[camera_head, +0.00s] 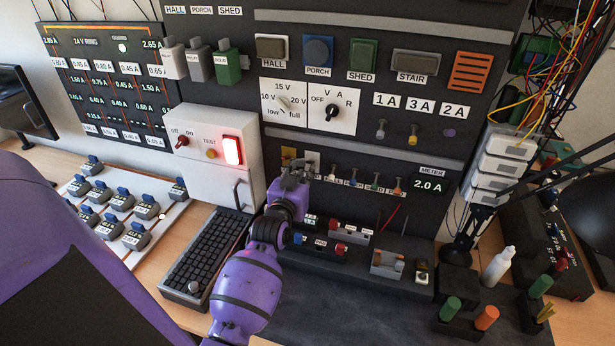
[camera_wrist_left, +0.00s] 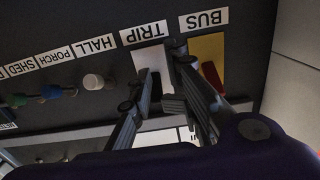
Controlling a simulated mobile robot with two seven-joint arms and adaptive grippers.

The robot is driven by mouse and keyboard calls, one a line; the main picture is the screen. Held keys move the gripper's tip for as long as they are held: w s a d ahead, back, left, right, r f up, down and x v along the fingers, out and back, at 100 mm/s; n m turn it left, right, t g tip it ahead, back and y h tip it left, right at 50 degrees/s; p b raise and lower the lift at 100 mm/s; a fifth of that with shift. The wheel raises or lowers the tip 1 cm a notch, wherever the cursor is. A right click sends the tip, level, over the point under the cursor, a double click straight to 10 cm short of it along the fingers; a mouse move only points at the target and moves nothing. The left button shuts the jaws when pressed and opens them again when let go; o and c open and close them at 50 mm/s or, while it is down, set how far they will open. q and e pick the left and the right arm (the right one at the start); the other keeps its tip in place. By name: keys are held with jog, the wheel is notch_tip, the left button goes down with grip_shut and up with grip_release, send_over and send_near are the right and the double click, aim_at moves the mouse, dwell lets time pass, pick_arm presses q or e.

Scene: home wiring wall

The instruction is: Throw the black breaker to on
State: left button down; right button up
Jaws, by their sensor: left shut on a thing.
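A white plate (camera_wrist_left: 151,62) under the TRIP label (camera_wrist_left: 144,33) is on the dark panel in the left wrist view, which is upside down. It also shows in the head view (camera_head: 313,157). The black breaker's lever is not clearly visible; my fingers cover the area in front of this plate. My left gripper (camera_wrist_left: 164,76) is at the white plate, shut on what appears to be the black breaker. It also shows in the head view (camera_head: 301,168). My right gripper is not in view.
A yellow plate (camera_wrist_left: 208,47) with a red lever (camera_wrist_left: 212,76) sits beside the white one under BUS. A row of small coloured knobs (camera_wrist_left: 93,81) is on the other side. A white box (camera_head: 210,150) with a lit red switch (camera_head: 232,151) and a keyboard (camera_head: 208,258) are left of my arm.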

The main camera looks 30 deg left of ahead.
aim_at(313, 151)
pick_arm(q)
jog(key=shift+t, duration=0.5)
jog(key=r, duration=0.2)
jog(key=w+r, duration=0.1)
jog(key=shift+d+r, duration=0.4)
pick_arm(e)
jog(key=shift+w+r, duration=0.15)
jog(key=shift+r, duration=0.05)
pick_arm(q)
jog(key=s+d+f, duration=0.1)
jog(key=s+f, duration=0.4)
jog(key=shift+s+d, duration=0.2)
jog(key=shift+s, duration=0.2)
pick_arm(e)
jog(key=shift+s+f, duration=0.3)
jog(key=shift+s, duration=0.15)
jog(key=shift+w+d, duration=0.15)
pick_arm(q)
jog(key=shift+f, duration=0.1)
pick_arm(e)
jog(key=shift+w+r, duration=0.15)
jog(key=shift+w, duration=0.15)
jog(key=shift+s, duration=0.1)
